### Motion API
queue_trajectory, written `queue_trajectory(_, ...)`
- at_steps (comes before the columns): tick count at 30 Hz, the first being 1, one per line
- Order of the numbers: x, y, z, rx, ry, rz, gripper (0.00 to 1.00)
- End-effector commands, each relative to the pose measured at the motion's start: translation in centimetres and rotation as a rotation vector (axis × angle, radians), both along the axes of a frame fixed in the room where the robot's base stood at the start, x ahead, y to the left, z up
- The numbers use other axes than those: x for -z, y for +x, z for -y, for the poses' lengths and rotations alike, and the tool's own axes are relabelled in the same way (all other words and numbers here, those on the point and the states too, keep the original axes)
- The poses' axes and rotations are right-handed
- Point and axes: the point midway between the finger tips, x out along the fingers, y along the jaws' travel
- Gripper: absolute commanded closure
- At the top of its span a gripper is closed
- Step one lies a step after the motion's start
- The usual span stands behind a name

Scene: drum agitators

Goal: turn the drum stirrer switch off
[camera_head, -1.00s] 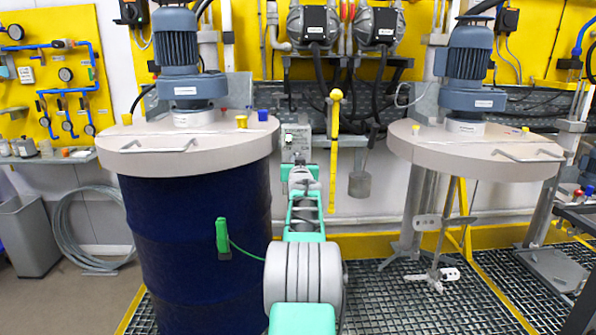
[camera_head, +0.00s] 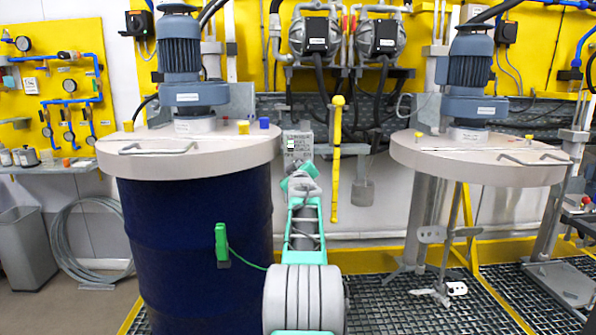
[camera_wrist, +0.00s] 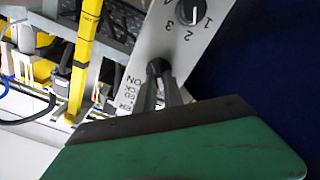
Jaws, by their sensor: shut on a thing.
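The stirrer's switch panel (camera_head: 298,141) is a small grey plate beside the left drum in the head view. In the wrist view the panel (camera_wrist: 133,82) fills the upper middle and looks tilted, with "ON" lettering and a black dial (camera_wrist: 189,11) marked with numbers. A dark switch knob (camera_wrist: 156,67) sits below the dial. My gripper (camera_wrist: 161,88) is shut on this knob, with a grey finger on either side. The fingers and green body hide part of the knob and the lower panel. In the head view my gripper is small against the panel's lower end.
The blue drum (camera_head: 200,250) with its lid and motor (camera_head: 180,60) stands close to the left of my arm. A yellow post (camera_head: 336,150) stands just right of the panel. A second stirrer lid (camera_head: 480,165) is at the right. Grated floor (camera_head: 400,300) lies below.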

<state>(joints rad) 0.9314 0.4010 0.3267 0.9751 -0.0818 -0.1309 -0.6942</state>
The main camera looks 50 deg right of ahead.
Motion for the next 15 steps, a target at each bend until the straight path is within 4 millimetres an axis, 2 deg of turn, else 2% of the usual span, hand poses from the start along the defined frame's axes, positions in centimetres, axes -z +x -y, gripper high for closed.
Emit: queue_trajectory(15,-0.16,0.07,-0.06,-0.001,-0.023,-0.022,1.00)
